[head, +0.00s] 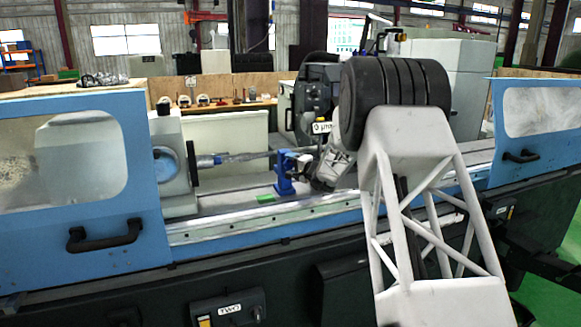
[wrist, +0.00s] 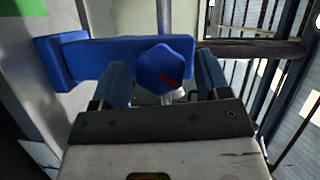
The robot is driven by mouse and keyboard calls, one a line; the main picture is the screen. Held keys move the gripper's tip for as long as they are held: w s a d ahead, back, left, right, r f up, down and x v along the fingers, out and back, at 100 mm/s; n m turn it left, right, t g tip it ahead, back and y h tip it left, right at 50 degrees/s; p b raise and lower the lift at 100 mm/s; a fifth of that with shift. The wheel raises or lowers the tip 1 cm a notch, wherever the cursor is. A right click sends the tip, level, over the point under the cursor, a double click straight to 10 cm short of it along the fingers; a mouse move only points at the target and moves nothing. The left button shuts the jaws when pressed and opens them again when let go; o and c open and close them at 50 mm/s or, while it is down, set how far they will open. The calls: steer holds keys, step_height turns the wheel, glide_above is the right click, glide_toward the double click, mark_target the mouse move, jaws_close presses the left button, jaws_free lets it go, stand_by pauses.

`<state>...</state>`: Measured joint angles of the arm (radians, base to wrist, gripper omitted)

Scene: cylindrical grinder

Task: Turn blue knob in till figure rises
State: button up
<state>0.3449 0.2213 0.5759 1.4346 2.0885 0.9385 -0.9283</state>
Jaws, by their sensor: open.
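The blue knob (wrist: 163,69) is a faceted knob with a small red mark on its face. It sits on a blue bracket (wrist: 88,62), with a silver stem partly visible just below it. My gripper (wrist: 163,82) is open, with one blue-padded finger to the left of the knob and one to the right. Gaps show between the knob and the fingers. In the head view the blue bracket (head: 285,172) stands on the machine bed, and my gripper (head: 304,166) is right against its right side. The knob is hidden there. I cannot make out a figure or readout.
A workpiece shaft (head: 245,156) runs from the headstock (head: 172,160) to the bracket. Blue doors with black handles (head: 104,235) flank the opening. A green block (head: 265,198) lies on the bed rail. The grinding wheel housing is behind my arm.

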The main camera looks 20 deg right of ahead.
steer(key=shift+s, duration=0.1)
steer(key=v, duration=0.6)
steer(key=shift+s+d, duration=0.2)
steer(key=shift+s, duration=0.2)
stand_by(0.6)
steer(key=s+a+r+n+g+y, duration=0.1)
steer(key=s+a+r+n+g, duration=0.35)
steer(key=s+a, duration=0.75)
steer(key=s+a+r+n+g, duration=0.3)
steer(key=s+a+r+g, duration=0.15)
steer(key=s+a, duration=0.75)
steer(key=s+f+n+g+h, duration=0.2)
steer(key=s+h, duration=0.2)
steer(key=s, duration=1.5)
steer(key=s+f+n+g+h, duration=0.2)
steer(key=s+f+h, duration=0.1)
steer(key=s, duration=1.6)
steer(key=shift+a+f+h, duration=0.25)
steer(key=shift+a+h, duration=0.05)
steer(key=shift+h, duration=0.5)
